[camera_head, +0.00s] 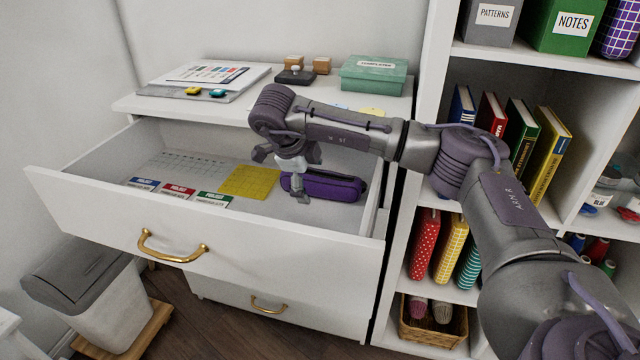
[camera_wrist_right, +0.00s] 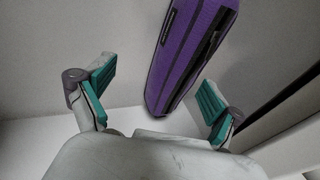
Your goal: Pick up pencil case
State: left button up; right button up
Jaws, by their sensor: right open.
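A purple pencil case (camera_head: 335,187) lies in the open top drawer, toward its right side. It also shows in the right wrist view (camera_wrist_right: 190,50), with its near end between and beyond the fingers. My right gripper (camera_head: 280,172) hangs over the drawer at the left end of the case. In the right wrist view my right gripper (camera_wrist_right: 157,95) is open, its teal pads wide apart with nothing clasped between them. Part of the case's left end is hidden behind the gripper in the head view. My left gripper is not in view.
The drawer (camera_head: 100,213) also holds a yellow sheet (camera_head: 250,181) and several labelled cards. A green box (camera_head: 374,76) and stamps stand on the cabinet top behind my arm. A bookshelf (camera_head: 428,60) rises at the right. A lidded bin (camera_head: 90,290) stands at the lower left.

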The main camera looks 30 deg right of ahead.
aim_at(320, 177)
jog(key=shift+w+d, duration=0.15)
jog(key=shift+d, duration=0.3)
jog(key=shift+w+d+f, duration=0.15)
jog(key=shift+w+d, duration=0.05)
jog(key=shift+d, duration=0.4)
jog(key=shift+w+d+f, duration=0.15)
jog(key=shift+w+d, duration=0.05)
jog(key=shift+d, duration=0.35)
jog(key=shift+d+f, duration=0.25)
jog(key=shift+f, duration=0.35)
jog(key=shift+w+d+f, duration=0.2)
jog(key=shift+f, duration=0.3)
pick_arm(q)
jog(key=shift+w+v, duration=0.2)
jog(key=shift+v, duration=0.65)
pick_arm(e)
jog(key=c, duration=1.3)
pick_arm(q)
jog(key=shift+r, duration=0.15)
pick_arm(e)
jog(key=shift+r, duration=0.15)
jog(key=shift+c, duration=0.2)
